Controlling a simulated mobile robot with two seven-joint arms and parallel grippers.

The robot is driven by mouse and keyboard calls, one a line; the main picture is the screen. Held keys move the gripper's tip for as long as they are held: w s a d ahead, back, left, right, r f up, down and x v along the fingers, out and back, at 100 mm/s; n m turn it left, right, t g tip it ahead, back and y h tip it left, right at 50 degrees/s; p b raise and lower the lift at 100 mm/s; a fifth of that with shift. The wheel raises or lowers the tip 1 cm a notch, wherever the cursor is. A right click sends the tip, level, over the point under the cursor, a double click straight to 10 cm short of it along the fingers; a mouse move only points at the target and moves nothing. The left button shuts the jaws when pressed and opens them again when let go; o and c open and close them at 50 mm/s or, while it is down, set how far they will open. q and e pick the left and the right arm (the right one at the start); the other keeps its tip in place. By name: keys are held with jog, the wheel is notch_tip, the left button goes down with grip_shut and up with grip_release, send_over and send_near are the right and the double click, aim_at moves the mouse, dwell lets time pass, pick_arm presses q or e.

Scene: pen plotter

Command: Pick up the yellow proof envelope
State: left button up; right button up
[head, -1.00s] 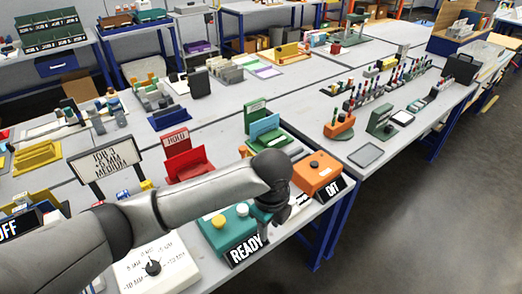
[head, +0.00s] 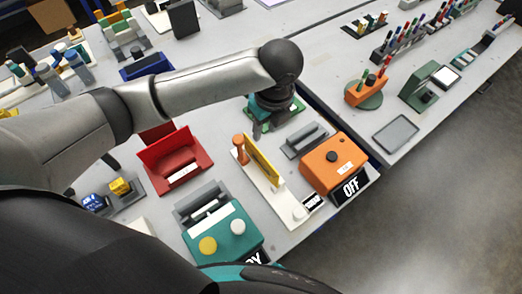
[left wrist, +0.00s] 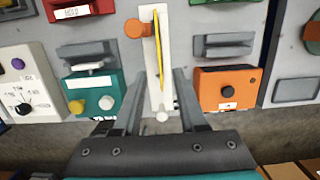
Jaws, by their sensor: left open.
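The yellow proof envelope (head: 262,161) is a thin upright sheet on a narrow white base with an orange post (head: 240,148) beside it. In the left wrist view the envelope (left wrist: 158,45) is seen edge-on, along the white base (left wrist: 151,75). My left gripper (head: 258,130) hangs just beyond the envelope in the head view, partly hidden by its own wrist. In the left wrist view my left gripper (left wrist: 160,73) is open and empty, its fingers on either side of the base's line. I cannot tell its height above the envelope. My right gripper is not in view.
An orange box (head: 334,165) with a black knob and a grey holder (head: 306,141) stand right of the envelope. A teal box (head: 222,232) with yellow and white buttons stands at left, with a red tray (head: 174,166) behind it. A flat grey tray (head: 396,133) lies farther right.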

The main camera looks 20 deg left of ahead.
pick_arm(q)
jog(key=b, duration=0.1)
send_over(261, 153)
jog(key=f, duration=0.7)
jog(key=shift+s+d, duration=0.15)
jog(key=shift+d, duration=0.05)
jog(key=shift+f, duration=0.85)
jog(key=f, duration=0.3)
jog(key=f+b, duration=0.1)
jog(key=shift+w+a+f, duration=0.2)
jog(key=shift+a+f, duration=0.05)
jog(key=shift+f, duration=0.1)
grip_shut()
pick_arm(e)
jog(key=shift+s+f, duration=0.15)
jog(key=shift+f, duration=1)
